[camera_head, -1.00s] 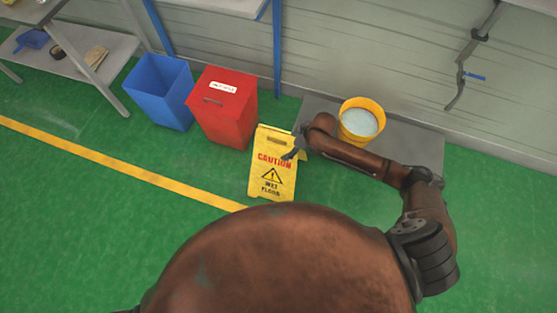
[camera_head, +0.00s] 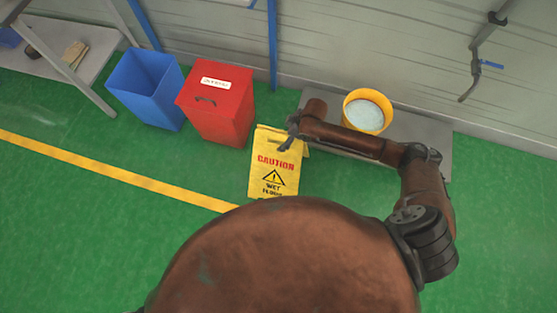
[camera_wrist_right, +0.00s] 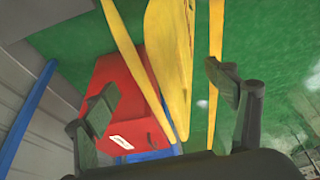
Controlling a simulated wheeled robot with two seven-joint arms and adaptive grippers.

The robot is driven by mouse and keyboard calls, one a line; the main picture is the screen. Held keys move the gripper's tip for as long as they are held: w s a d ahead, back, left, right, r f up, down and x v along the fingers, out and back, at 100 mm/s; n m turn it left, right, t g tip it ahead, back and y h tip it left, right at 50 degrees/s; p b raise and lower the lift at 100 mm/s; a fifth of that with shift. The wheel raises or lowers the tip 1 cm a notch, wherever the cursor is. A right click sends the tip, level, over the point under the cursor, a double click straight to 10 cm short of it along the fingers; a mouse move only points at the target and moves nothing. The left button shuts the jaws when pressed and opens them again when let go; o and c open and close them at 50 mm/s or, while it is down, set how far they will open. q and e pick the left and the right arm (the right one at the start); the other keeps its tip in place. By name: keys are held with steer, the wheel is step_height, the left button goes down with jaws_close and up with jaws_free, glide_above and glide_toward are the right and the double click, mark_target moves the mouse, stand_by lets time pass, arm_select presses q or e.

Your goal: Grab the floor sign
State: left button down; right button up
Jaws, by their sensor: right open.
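The yellow floor sign (camera_head: 274,165) stands on the green floor in the head view, with "CAUTION WET FLOOR" on its face. It stands in front of and to the right of the red bin. My right gripper (camera_head: 289,136) is at the sign's upper right edge. In the right wrist view the right gripper (camera_wrist_right: 165,100) is open, and the yellow sign (camera_wrist_right: 172,60) shows between its two fingers. I cannot tell whether a finger touches the sign. My left gripper is not in view.
A red bin (camera_head: 220,105) and a blue bin (camera_head: 146,85) stand left of the sign. A yellow bucket (camera_head: 366,110) stands on a grey platform (camera_head: 436,150) behind my right arm. A shelf (camera_head: 75,60) is at the far left. Green floor at the left is clear.

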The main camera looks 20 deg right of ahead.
steer(key=b+x, duration=0.2)
steer(key=x, duration=0.3)
steer(key=shift+a, duration=0.1)
steer(key=shift+r, duration=0.15)
jaws_close()
steer(key=shift+w+r, duration=0.1)
stand_by(0.8)
